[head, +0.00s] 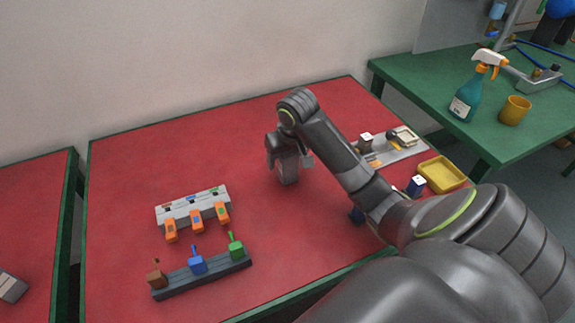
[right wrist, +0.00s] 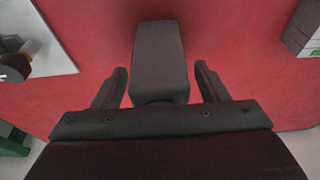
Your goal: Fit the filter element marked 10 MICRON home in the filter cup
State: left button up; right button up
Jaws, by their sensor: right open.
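My right gripper (head: 289,160) is over the middle of the red table, pointing down, with its fingers apart. In the right wrist view the open fingers (right wrist: 158,86) stand either side of a dark grey block (right wrist: 160,60). The block also shows below the gripper in the head view (head: 288,171); I cannot tell whether it is gripped or touched. Small dark pieces with white tops stand at the right, one by the yellow tray (head: 417,185) and one at the grey plate (head: 365,140). No 10 MICRON mark is legible, and I cannot identify the filter cup. My left gripper is not in view.
A grey plate (head: 407,153) with small parts and a yellow tray (head: 459,176) are at the right. A grey block with orange clips (head: 208,196) and a dark rail with coloured pieces (head: 217,280) are at the left. The table's back left is clear.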

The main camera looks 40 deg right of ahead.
jog(key=c, duration=1.2)
jog(key=shift+r, duration=0.1)
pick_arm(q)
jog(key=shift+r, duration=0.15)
pick_arm(e)
jog(key=shift+r, duration=0.5)
pick_arm(q)
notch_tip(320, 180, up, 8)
jog(key=p, duration=0.8)
pick_arm(e)
notch_tip(320, 180, up, 9)
